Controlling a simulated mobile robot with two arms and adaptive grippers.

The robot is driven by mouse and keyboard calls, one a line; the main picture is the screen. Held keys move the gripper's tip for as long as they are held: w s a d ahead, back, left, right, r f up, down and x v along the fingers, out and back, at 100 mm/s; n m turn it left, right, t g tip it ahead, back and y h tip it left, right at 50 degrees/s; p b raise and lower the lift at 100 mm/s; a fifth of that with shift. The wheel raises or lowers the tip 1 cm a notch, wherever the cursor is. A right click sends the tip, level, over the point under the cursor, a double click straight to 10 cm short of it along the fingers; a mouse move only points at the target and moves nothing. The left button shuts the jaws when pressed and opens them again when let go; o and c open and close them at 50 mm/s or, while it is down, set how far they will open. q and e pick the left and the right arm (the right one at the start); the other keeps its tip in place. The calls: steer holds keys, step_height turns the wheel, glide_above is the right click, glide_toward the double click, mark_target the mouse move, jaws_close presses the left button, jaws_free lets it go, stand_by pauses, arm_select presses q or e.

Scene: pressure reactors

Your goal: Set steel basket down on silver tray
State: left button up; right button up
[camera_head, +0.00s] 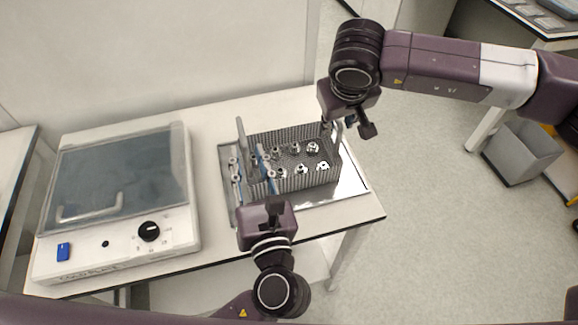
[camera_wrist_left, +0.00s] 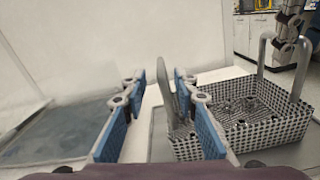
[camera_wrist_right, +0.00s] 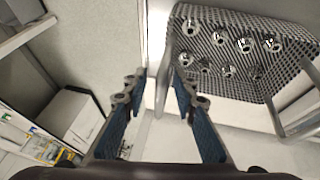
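The steel basket (camera_head: 308,181) is a perforated mesh box with an upright handle at each end and several metal fittings inside. It is over the silver tray (camera_head: 350,184) and looks level and resting on it; any small gap cannot be made out. My left gripper (camera_head: 251,168) is open by the basket's left end. In the left wrist view, the near handle (camera_wrist_left: 165,82) shows beside the right finger, apart from the left one. My right gripper (camera_head: 337,124) is at the basket's right end. In the right wrist view its fingers are apart, with a handle (camera_wrist_right: 163,72) near the right finger.
A white device (camera_head: 120,205) with a tinted lid, a black knob and a blue switch stands left of the tray on the white table (camera_head: 280,112). A wall is behind. The table's right edge is close to the tray. A grey bin (camera_head: 522,152) stands on the floor at right.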

steer(key=v, duration=1.2)
